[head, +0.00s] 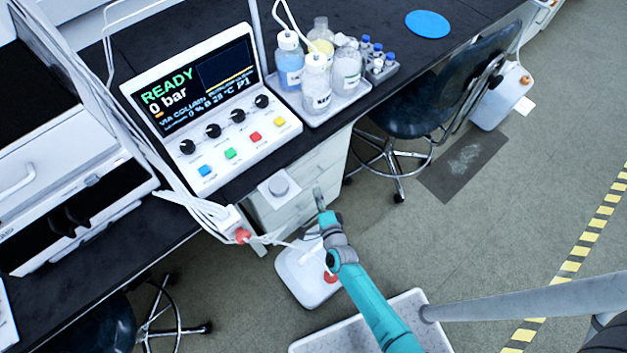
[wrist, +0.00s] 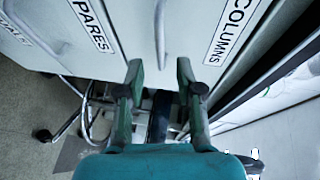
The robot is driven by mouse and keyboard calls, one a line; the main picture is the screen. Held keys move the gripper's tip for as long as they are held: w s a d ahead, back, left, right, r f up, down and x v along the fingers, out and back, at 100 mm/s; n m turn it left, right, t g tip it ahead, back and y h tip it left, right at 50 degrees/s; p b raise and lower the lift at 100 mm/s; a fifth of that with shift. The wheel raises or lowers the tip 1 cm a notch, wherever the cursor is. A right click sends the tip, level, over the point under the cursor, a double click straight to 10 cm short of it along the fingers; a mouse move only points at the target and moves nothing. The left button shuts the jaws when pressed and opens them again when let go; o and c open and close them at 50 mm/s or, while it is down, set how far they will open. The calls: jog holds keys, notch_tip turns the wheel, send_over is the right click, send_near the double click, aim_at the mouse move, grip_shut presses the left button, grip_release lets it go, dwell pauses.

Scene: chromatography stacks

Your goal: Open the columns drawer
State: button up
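The columns drawer (wrist: 195,25) shows in the wrist view as a pale front with a "COLUMNS" label (wrist: 232,28). Its bar handle (wrist: 160,32) stands just beyond my fingertips, roughly in line with the gap between them. The drawer looks closed. My gripper (wrist: 160,78) is open, with nothing between its fingertips; they appear apart from the handle. In the head view my gripper (head: 319,198) is in front of the white drawer unit (head: 296,200) under the bench. The labels cannot be read there.
A drawer labelled "SPARES" (wrist: 88,25) lies to the left in the wrist view. In the head view a white container (head: 300,277) stands on the floor near my arm. A chair (head: 420,110) is right of the drawers. The instrument panel (head: 205,110) and bottle tray (head: 340,100) are on the bench.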

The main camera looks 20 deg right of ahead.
aim_at(312, 182)
jog(key=shift+w+d+f, duration=0.1)
jog(key=shift+w+f, duration=0.1)
jog(key=shift+w, duration=0.95)
jog(key=shift+w+d+f, duration=0.1)
jog(key=shift+w+f, duration=0.15)
jog(key=shift+w, duration=0.9)
jog(key=shift+w+d+f, duration=0.1)
jog(key=shift+w+f, duration=0.1)
jog(key=shift+w, duration=0.95)
grip_shut()
